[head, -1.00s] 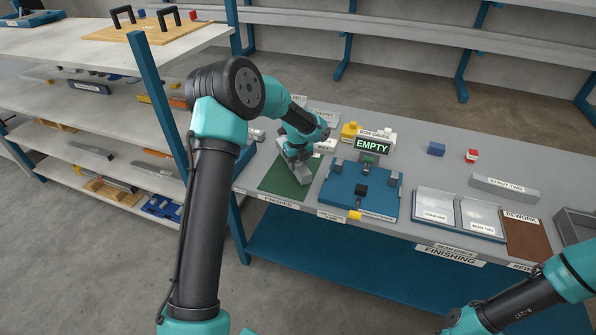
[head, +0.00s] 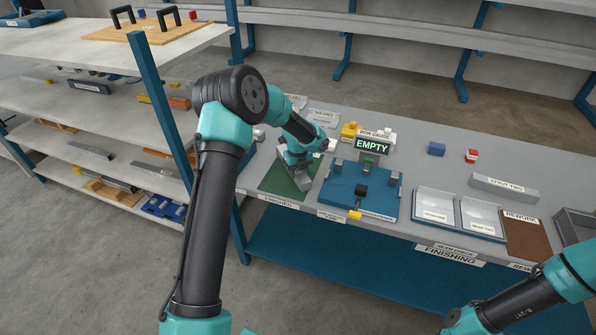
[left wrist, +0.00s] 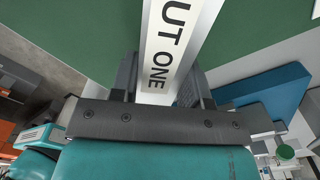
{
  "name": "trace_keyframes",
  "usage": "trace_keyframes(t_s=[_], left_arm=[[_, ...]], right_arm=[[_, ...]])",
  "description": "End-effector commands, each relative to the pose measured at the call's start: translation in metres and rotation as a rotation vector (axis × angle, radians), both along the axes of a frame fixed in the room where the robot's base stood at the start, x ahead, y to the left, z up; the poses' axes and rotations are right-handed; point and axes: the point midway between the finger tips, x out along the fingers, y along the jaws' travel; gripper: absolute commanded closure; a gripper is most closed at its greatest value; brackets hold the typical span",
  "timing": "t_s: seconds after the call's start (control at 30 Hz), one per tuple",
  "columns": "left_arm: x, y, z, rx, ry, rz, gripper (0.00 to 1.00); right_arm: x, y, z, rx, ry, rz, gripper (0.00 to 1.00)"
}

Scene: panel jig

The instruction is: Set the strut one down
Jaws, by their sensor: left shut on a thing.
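Strut one (left wrist: 172,45) is a pale bar with black lettering ending in "UT ONE". In the left wrist view it runs between the two dark fingers of my left gripper (head: 302,183), which is shut on it. In the head view the gripper points down at the green mat (head: 276,184) marked finished, and hides most of the strut. The green mat (left wrist: 70,25) fills the background beyond the strut in the left wrist view. I cannot tell whether the strut touches the mat. My right arm shows at the lower right; its gripper is out of the picture.
A blue fixture (head: 345,198) with a sign reading "EMPTY" (head: 372,146) stands just right of the mat. Strut two (head: 505,189) lies farther right, behind two clear-topped trays and a brown rework mat (head: 524,233). A blue shelf post (head: 160,95) stands left.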

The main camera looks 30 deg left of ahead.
Motion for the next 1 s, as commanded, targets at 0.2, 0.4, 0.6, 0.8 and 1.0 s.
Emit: trace_keyframes(t_s=[0.2, 0.4, 0.6, 0.8, 1.0], left_arm=[[0.000, 0.000, -0.001, 0.000, 0.000, 0.000, 0.40], [0.000, 0.000, 0.000, 0.000, 0.000, 0.000, 0.32], [0.000, 0.000, 0.002, 0.000, 0.000, 0.000, 0.32], [0.001, 0.000, 0.021, 0.000, -0.003, 0.000, 0.32], [0.000, 0.000, 0.056, 0.000, -0.004, 0.001, 0.32]], right_arm=[[0.000, 0.000, 0.000, 0.000, 0.000, 0.000, 0.57], [0.000, 0.000, 0.000, 0.000, 0.000, 0.000, 0.57], [0.000, 0.000, 0.000, 0.000, 0.000, 0.000, 0.57], [0.000, 0.000, 0.000, 0.000, 0.000, 0.000, 0.57], [0.000, 0.000, 0.000, 0.000, 0.000, 0.000, 0.57]])
